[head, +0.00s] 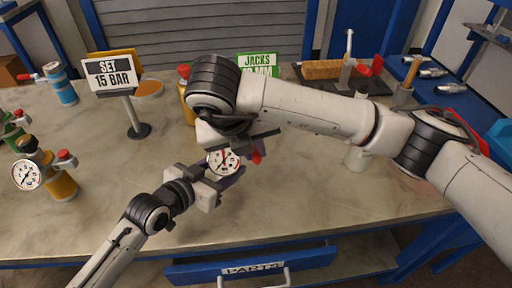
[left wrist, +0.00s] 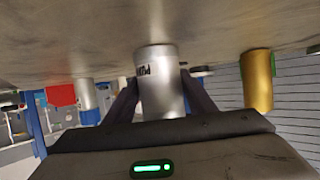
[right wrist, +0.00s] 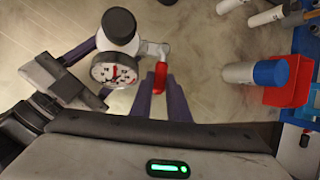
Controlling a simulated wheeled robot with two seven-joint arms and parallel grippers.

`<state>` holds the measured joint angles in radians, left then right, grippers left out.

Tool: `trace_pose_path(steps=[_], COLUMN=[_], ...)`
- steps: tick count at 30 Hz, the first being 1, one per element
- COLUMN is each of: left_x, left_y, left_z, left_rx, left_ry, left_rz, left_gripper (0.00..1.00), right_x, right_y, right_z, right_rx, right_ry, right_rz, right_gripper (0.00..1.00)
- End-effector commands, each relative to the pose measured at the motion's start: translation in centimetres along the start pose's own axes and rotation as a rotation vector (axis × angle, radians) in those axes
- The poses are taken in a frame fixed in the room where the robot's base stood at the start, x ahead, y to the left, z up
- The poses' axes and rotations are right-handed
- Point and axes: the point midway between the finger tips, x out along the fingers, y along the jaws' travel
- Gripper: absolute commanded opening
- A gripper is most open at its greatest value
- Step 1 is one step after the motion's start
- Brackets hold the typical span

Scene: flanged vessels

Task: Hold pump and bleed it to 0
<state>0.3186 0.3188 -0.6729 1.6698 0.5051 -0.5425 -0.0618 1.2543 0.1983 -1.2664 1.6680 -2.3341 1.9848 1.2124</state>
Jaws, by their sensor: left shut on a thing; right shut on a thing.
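The pump (left wrist: 158,85) is a silver cylinder with lettering on its side, standing upright on the table. Its white dial gauge (head: 223,162) faces the front in the head view. The right wrist view shows the gauge (right wrist: 114,70), a black cap (right wrist: 119,26) and a red lever (right wrist: 160,77) on a side fitting. The needle reading is too small to tell. My left gripper (head: 207,187) is shut around the pump body from the front. My right gripper (right wrist: 161,98) is shut on the red lever from above. My right arm hides part of the pump in the head view.
A "SET 15 BAR" sign (head: 112,74) stands at the back left. A gold cylinder (head: 186,95) is behind my right wrist. A green "JACKS" sign (head: 258,65) stands behind. The front table is clear.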

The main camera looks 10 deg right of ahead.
Motion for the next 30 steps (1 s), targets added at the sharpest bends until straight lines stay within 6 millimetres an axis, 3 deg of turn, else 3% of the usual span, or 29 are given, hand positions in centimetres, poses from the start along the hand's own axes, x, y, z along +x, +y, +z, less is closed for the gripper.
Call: trace_pose_path(steps=[14, 15, 18, 26, 30], left_x=[0.0, 0.0, 0.0, 0.0, 0.0], left_y=[0.2, 0.2, 0.2, 0.1, 0.1], left_z=[0.0, 0.0, 0.0, 0.0, 0.0], left_rx=[0.0, 0.0, 0.0, -0.001, -0.001], left_ry=[0.001, 0.001, 0.001, 0.0, 0.0], left_rz=[0.003, 0.003, 0.003, 0.002, 0.002], left_gripper=[0.14, 0.14, 0.14, 0.14, 0.14], right_x=[0.0, 0.0, 0.0, -0.1, -1.1], right_y=[0.0, 0.0, 0.0, 0.0, 0.1], right_z=[0.1, 0.1, 0.1, 0.1, 0.1], right_rx=[0.019, 0.019, 0.017, 0.014, 0.013], right_ry=[0.0, 0.0, 0.001, 0.001, -0.001], right_rz=[-0.005, -0.005, -0.005, -0.005, -0.004], right_gripper=[0.0, 0.22, 0.35, 0.35, 0.35])
